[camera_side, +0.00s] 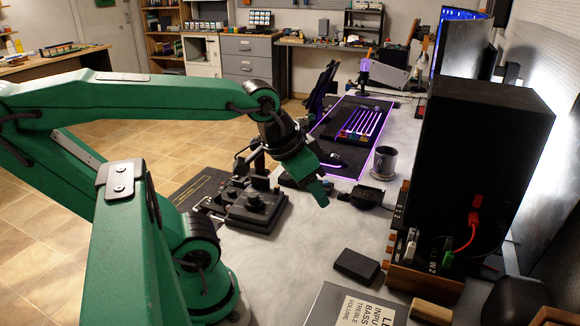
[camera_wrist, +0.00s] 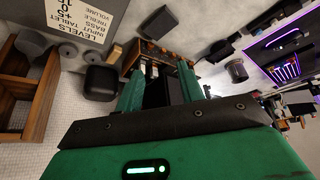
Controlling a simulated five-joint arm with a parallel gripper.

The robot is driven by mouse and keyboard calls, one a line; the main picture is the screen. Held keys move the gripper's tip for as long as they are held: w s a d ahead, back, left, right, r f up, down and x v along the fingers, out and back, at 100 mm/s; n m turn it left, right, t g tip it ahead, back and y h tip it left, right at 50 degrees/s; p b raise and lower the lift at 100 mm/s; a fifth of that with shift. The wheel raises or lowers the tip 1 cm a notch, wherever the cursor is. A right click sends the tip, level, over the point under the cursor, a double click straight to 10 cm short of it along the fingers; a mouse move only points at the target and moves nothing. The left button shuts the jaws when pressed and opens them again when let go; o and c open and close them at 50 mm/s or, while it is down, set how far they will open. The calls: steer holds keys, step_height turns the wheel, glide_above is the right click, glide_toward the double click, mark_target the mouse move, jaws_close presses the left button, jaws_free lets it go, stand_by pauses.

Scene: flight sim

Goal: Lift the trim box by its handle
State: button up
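A low black unit (camera_side: 368,195) sits on the grey desk to the right of my gripper in the side view. A larger black control box (camera_side: 256,208) with knobs and upright levers stands below and left of the gripper. I cannot tell for sure which is the trim box, and no handle shows clearly. My gripper (camera_side: 318,193) hangs above the desk, angled down and to the right. In the wrist view its two green fingers (camera_wrist: 160,88) are apart, with dark shapes showing between them. Nothing is visibly held.
A black block (camera_side: 357,266) lies near the front of the desk; a labelled panel (camera_side: 355,308) is below it. A tall black cabinet (camera_side: 480,130) stands over a wooden unit with cables. A mug (camera_side: 384,162) and lit keyboard mat (camera_side: 350,165) are behind. Bare desk lies between.

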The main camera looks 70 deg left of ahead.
steer(key=w+a+n+g+y, duration=0.1)
steer(key=w+a+n+g, duration=0.1)
steer(key=w+a+n, duration=0.45)
steer(key=n+g, duration=0.3)
steer(key=n, duration=1.8)
glide_above(264, 178)
steer(key=w, duration=0.1)
steer(key=shift+m+h, duration=0.25)
steer(key=shift+h, duration=0.15)
steer(key=f, duration=1.1)
steer(key=shift+w+d+f, duration=0.1)
steer(key=shift+w+d, duration=0.05)
steer(key=shift+d, duration=0.05)
steer(key=shift+s+a+f+g, duration=0.25)
steer(key=shift+a+g, duration=0.05)
steer(key=shift+a, duration=0.15)
steer(key=shift+f, duration=1.35)
steer(key=shift+d+f, duration=0.1)
steer(key=shift+s+f, duration=0.15)
steer(key=shift+f, duration=1.1)
steer(key=shift+s+f, duration=0.15)
steer(key=shift+f, duration=1.05)
